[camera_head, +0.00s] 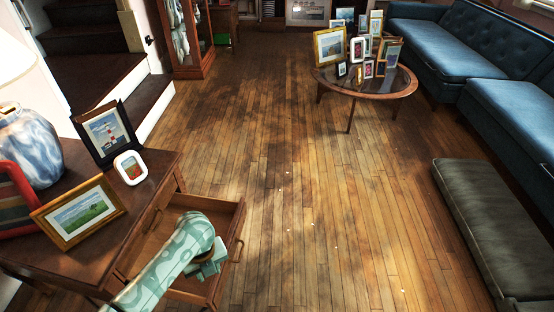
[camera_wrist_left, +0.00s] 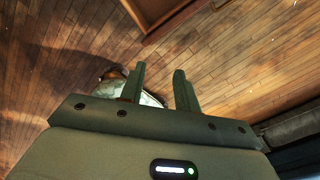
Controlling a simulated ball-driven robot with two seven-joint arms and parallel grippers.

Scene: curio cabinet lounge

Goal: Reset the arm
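My left arm comes in from the bottom left of the head view, in a pale green pattern. Its left gripper (camera_head: 209,267) is over the front part of an open wooden drawer (camera_head: 226,214), near the drawer's right side. In the left wrist view the two fingers of this gripper (camera_wrist_left: 160,78) stand apart with nothing held between them. A rounded pale and brown shape shows behind the fingers there; I cannot tell what it is. My right gripper is not in view.
The drawer juts from a wooden desk (camera_head: 100,240) holding picture frames (camera_head: 79,211) and a blue-white lamp (camera_head: 28,145). A round table (camera_head: 345,84) with several frames stands at the back. Blue sofas (camera_head: 450,55) and a dark bench (camera_head: 490,220) line the right. The middle floor (camera_head: 310,180) is mostly clear.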

